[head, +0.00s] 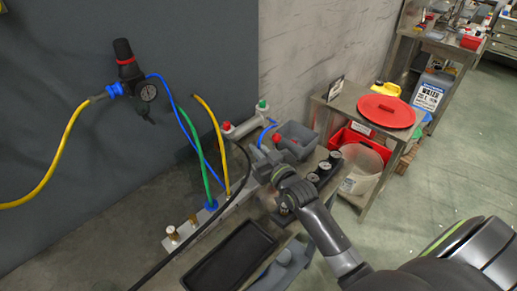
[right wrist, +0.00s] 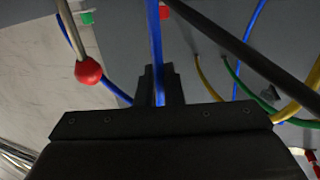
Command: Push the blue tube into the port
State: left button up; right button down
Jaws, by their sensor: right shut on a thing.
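My right gripper (head: 262,160) is shut on a blue tube (right wrist: 156,45), which runs up from between its fingers in the right wrist view. In the head view the blue tube (head: 268,133) shows as a short curved piece just beyond the gripper, by the wall. The pale manifold bar (head: 192,231) lies to the left of the gripper, with a blue fitting (head: 211,206) and brass fittings on it. I cannot tell which opening is the port. The tube's tip is hidden. My left gripper is not in view.
A pipe with a red knob (head: 226,125) and a green knob (head: 262,104) stands by the wall. A black hose (head: 240,188) crosses the bench. A black tray (head: 232,257) lies in front, a grey bin (head: 298,136) behind. Several dark cylinders stand right of the gripper.

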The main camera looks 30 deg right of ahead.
jog(key=shift+f+b, duration=0.35)
jog(key=shift+f, duration=0.15)
jog(key=shift+r, duration=0.1)
jog(key=shift+r+p, duration=0.9)
jog(key=shift+p, duration=0.05)
dwell(0.9)
jog(key=shift+f, duration=0.2)
jog(key=shift+f+b, duration=0.35)
jog(key=shift+f+b, duration=0.4)
jog(key=c, duration=1.5)
grip_release()
